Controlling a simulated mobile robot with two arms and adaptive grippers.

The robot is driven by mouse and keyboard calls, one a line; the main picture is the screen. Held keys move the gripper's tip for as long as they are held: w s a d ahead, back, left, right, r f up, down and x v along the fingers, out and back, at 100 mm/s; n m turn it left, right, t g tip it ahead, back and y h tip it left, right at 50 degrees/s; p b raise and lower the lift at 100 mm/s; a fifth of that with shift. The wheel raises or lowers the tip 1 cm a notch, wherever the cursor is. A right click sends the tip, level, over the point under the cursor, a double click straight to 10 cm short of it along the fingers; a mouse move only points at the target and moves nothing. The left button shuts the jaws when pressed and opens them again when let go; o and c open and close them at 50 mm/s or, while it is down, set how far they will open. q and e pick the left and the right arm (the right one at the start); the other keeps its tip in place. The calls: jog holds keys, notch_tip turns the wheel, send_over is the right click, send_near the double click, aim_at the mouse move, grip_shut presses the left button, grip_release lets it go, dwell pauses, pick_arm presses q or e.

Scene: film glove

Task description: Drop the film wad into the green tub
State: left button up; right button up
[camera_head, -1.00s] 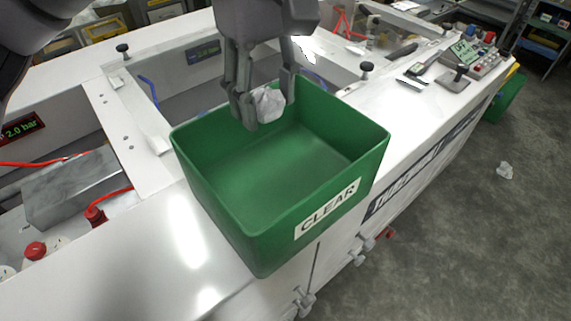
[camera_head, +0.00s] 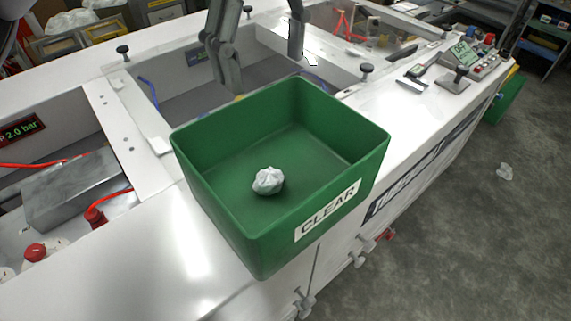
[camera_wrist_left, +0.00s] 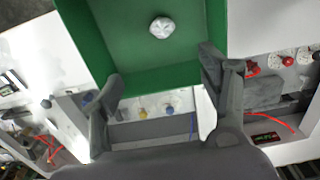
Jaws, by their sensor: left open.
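The film wad (camera_head: 268,181), a crumpled whitish ball, lies on the floor of the green tub (camera_head: 222,214). It also shows in the left wrist view (camera_wrist_left: 162,27), inside the tub (camera_wrist_left: 155,78). The tub stands on the white bench top and bears a label reading CLEAR on its front. My left gripper (camera_head: 262,62) is open and empty above the tub's far edge, apart from the wad. Its spread fingers also show in the left wrist view (camera_wrist_left: 160,72). My right gripper is not in view.
The white machine bench (camera_head: 160,262) has open bays behind and left of the tub. A control panel (camera_head: 470,62) sits at the far right.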

pick_arm(q)
notch_tip(320, 180, up, 6)
jog(key=shift+r, duration=0.15)
